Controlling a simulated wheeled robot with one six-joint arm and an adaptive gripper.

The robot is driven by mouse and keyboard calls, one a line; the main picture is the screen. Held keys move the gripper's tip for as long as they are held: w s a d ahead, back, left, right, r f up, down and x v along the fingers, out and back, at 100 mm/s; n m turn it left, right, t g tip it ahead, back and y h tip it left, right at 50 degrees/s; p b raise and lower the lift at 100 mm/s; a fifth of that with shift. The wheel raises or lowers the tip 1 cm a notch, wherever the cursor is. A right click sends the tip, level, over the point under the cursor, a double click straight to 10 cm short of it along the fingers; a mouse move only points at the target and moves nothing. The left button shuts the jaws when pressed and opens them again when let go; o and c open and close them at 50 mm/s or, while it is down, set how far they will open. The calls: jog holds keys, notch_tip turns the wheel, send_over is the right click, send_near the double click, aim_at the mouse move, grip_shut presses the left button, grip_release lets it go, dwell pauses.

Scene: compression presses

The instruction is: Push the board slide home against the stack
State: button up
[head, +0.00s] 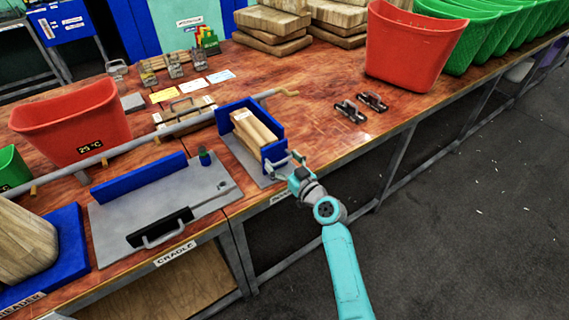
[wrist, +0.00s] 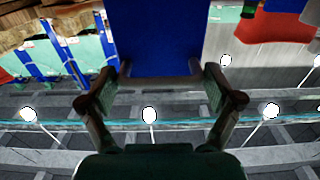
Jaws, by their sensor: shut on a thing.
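The board slide (head: 274,152) is a blue upright plate at the near end of a wooden stack (head: 252,127). The stack lies on a grey base plate (head: 228,140), with a blue wall (head: 237,106) behind it. The slide covers the stack's near end, so I cannot tell whether they touch. My gripper (head: 285,165) is at the slide's near side, over the bench's front edge.
The grey cradle plate (head: 200,195), with a black handle block (head: 160,228), is to the left. Two black handles (head: 360,107) lie to the right, and a red bin (head: 410,45) stands beyond. The bench right of the stack is mostly clear.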

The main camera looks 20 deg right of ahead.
jog(key=o, duration=0.9)
jog(key=shift+c, duration=0.2)
jog(key=v, duration=1.2)
